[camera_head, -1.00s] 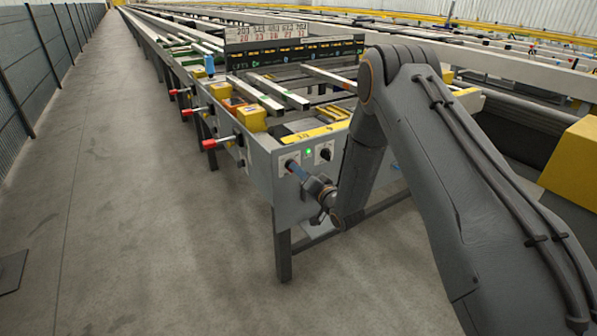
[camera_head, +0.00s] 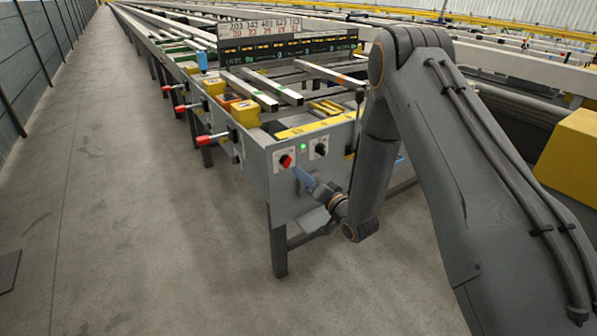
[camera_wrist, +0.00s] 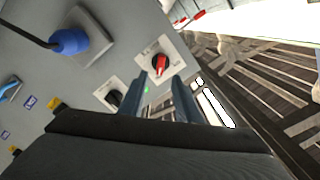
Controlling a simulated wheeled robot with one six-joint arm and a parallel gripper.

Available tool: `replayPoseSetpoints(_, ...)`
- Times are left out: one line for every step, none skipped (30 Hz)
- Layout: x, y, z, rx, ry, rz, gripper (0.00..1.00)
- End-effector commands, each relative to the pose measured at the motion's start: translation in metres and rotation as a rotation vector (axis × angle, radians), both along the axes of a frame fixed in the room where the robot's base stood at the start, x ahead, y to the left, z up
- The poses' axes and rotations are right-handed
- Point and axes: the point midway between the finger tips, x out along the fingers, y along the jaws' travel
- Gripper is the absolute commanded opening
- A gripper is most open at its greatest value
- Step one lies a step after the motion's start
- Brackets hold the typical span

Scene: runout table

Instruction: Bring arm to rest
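My gripper (camera_head: 303,178) is in front of the grey end panel (camera_head: 256,175) of the runout table, just below and to the right of a red rotary switch (camera_head: 286,160). In the wrist view my two blue-grey fingers (camera_wrist: 160,80) stand apart with nothing held between them. The red switch (camera_wrist: 161,65) shows past the fingertips, on a white plate. My arm (camera_head: 375,165) bends over at the right and hangs down towards the panel. The gripper seems clear of the switch, though the exact gap is hard to tell.
A lit green lamp (camera_head: 303,147) and a black knob (camera_head: 320,149) sit beside the switch. Red-handled levers (camera_head: 212,139) stick out along the table's left side. A yellow block (camera_head: 573,158) is at the right. The concrete aisle (camera_head: 120,200) is clear on the left.

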Motion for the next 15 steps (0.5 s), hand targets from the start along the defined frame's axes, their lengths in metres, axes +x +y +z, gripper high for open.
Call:
replayPoseSetpoints(-0.0031, -0.0024, 0.0001, 0.000, 0.000, 0.000, 0.30)
replayPoseSetpoints(-0.0045, -0.0034, 0.0001, -0.001, -0.001, 0.000, 0.30)
replayPoseSetpoints(-0.0061, -0.0043, 0.0001, -0.001, -0.001, 0.000, 0.30)
replayPoseSetpoints(-0.0068, -0.0047, 0.0002, -0.001, -0.001, 0.000, 0.30)
replayPoseSetpoints(-0.0074, -0.0050, 0.0003, -0.001, -0.001, 0.000, 0.30)
replayPoseSetpoints(-0.0077, -0.0051, 0.0004, -0.001, -0.001, 0.000, 0.30)
replayPoseSetpoints(-0.0077, -0.0051, 0.0004, 0.000, -0.001, 0.001, 0.30)
replayPoseSetpoints(-0.0077, -0.0050, 0.0004, 0.000, -0.001, 0.001, 0.30)
replayPoseSetpoints(-0.0076, -0.0050, 0.0004, 0.000, -0.001, 0.001, 0.30)
replayPoseSetpoints(-0.0075, -0.0049, 0.0004, 0.000, -0.001, 0.001, 0.30)
replayPoseSetpoints(-0.0075, -0.0049, 0.0004, 0.000, -0.001, 0.001, 0.30)
replayPoseSetpoints(-0.0074, -0.0049, 0.0005, -0.001, -0.001, 0.000, 0.30)
replayPoseSetpoints(-0.0073, -0.0052, 0.0009, -0.002, 0.000, 0.000, 0.30)
replayPoseSetpoints(-0.0068, -0.0056, 0.0018, -0.007, 0.001, -0.002, 0.30)
replayPoseSetpoints(-0.0057, -0.0071, 0.0041, -0.019, 0.005, -0.008, 0.30)
